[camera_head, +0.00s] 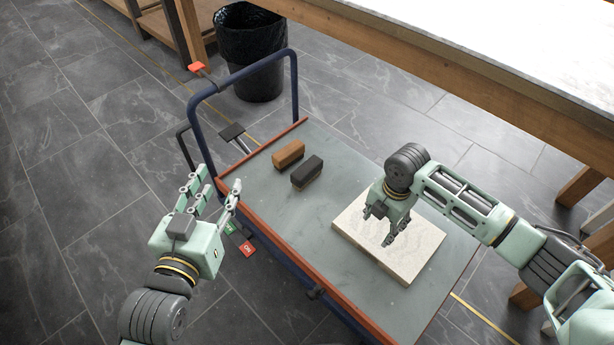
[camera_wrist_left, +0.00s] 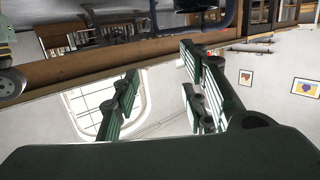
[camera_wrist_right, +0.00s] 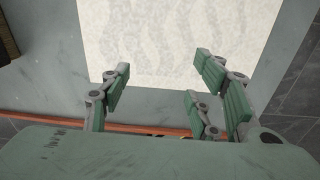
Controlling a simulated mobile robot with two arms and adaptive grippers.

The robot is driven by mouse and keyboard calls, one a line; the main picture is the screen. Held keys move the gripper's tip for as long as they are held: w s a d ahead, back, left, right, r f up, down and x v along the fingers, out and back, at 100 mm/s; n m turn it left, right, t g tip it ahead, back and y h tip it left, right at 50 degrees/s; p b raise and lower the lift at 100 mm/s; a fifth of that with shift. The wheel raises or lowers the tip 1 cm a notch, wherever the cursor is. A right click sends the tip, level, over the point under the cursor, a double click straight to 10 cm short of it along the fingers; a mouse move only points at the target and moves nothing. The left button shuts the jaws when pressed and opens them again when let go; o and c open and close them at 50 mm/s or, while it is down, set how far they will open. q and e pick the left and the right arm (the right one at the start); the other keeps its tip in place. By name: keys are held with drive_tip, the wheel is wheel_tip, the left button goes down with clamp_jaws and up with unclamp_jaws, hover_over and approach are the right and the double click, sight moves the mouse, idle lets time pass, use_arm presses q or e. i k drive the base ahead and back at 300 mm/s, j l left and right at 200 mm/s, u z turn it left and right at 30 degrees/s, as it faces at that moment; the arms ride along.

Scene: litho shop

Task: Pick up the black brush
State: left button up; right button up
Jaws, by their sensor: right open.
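The black brush (camera_head: 307,172), a dark block with a brownish lower side, lies on the grey cart top (camera_head: 270,205). It is beside a brown brush (camera_head: 288,154). My left gripper (camera_head: 216,192) is open and empty by the cart's left edge, left of the black brush; its fingers also show apart in the left wrist view (camera_wrist_left: 160,95). My right gripper (camera_head: 388,226) is open and empty above the pale stone slab (camera_head: 420,245), to the right of the black brush. In the right wrist view, its fingers (camera_wrist_right: 160,95) are spread near the slab.
The cart has a blue push handle (camera_head: 192,120) at its far left end and a raised orange edge. A black bin (camera_head: 250,60) stands behind it. A white-topped wooden table (camera_head: 480,50) runs along the right. The cart top around both brushes is clear.

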sight(306, 173)
drive_tip(key=i+j, duration=0.35)
drive_tip(key=j, duration=0.15)
drive_tip(key=i+j, duration=0.4)
drive_tip(key=j, duration=0.1)
